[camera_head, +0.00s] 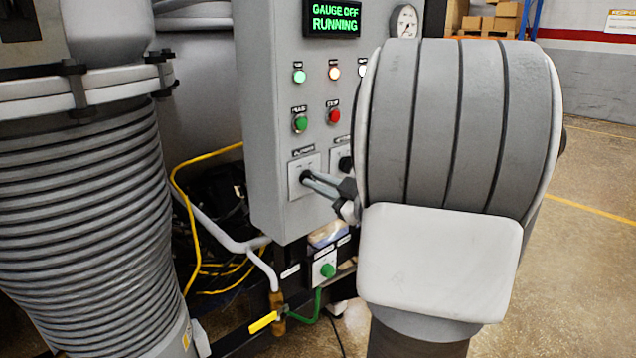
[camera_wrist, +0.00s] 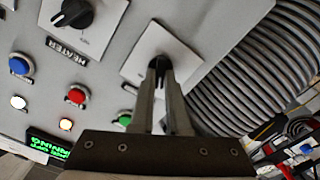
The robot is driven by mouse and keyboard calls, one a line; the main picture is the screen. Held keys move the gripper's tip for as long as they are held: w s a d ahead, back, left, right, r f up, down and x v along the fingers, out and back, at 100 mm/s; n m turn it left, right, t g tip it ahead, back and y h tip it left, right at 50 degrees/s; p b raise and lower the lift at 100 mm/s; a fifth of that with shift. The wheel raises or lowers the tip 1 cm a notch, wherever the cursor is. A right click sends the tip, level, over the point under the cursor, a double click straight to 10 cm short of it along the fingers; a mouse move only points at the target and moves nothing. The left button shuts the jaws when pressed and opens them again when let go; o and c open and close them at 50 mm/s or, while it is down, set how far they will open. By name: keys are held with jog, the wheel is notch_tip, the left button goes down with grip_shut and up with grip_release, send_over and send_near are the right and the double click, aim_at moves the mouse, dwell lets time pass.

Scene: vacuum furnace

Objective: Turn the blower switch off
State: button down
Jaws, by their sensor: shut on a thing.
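The blower switch (camera_head: 295,188) is on the front of the grey control cabinet, low on its left side, on a pale square plate. Its knob is mostly hidden by my fingers, so its angle cannot be read. My gripper (camera_head: 309,178) reaches in from the right, and its fingers are closed around the knob. In the wrist view the switch plate (camera_wrist: 178,48) is upper centre, and my gripper (camera_wrist: 159,66) has both fingertips meeting on the dark knob at its middle.
The heater switch (camera_wrist: 73,14) sits close beside, with a black knob. Green (camera_head: 300,123) and red (camera_head: 335,116) buttons are above. The display (camera_head: 333,18) reads "GAUGE OFF RUNNING". A ribbed grey bellows (camera_head: 80,220) stands left.

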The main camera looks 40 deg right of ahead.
jog(key=c, duration=0.9)
grip_release()
jog(key=shift+s, duration=0.15)
jog(key=s+d+p, duration=0.1)
jog(key=s+p, duration=0.1)
jog(key=s, duration=1.5)
jog(key=shift+d, duration=0.2)
